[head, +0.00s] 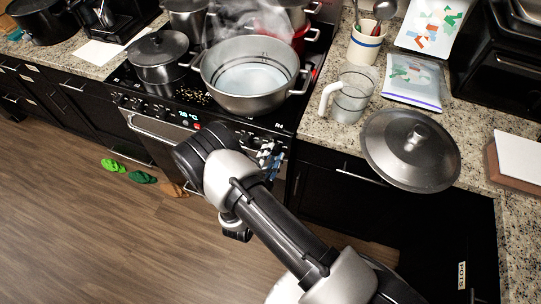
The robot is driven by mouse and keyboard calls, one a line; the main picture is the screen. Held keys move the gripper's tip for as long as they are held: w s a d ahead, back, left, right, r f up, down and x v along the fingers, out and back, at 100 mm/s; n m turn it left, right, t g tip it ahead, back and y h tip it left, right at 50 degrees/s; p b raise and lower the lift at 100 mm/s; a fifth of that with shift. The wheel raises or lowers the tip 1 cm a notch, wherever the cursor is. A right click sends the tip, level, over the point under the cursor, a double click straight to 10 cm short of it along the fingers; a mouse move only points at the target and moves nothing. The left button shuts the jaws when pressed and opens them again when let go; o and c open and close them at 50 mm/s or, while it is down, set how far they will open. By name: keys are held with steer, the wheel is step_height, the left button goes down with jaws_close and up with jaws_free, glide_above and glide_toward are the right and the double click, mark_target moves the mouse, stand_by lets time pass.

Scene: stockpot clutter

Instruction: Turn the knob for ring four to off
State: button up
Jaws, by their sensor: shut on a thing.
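The stove's front panel (160,106) carries a row of knobs below the cooktop. My gripper (268,150) is at the right part of this panel, below the large steaming pot (250,102). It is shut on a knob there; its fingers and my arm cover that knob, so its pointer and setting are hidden. Other knobs show on the left part of the panel.
A lidded pot (160,72) stands left of the steaming pot. A clear measuring jug (351,98) and a large lid (410,152) are on the right counter, the lid over its front edge. Green slippers (142,177) lie on the floor.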

steer(key=shift+n, duration=0.5)
steer(key=o, duration=1)
steer(key=v, duration=1.2)
steer(key=shift+r, duration=0.1)
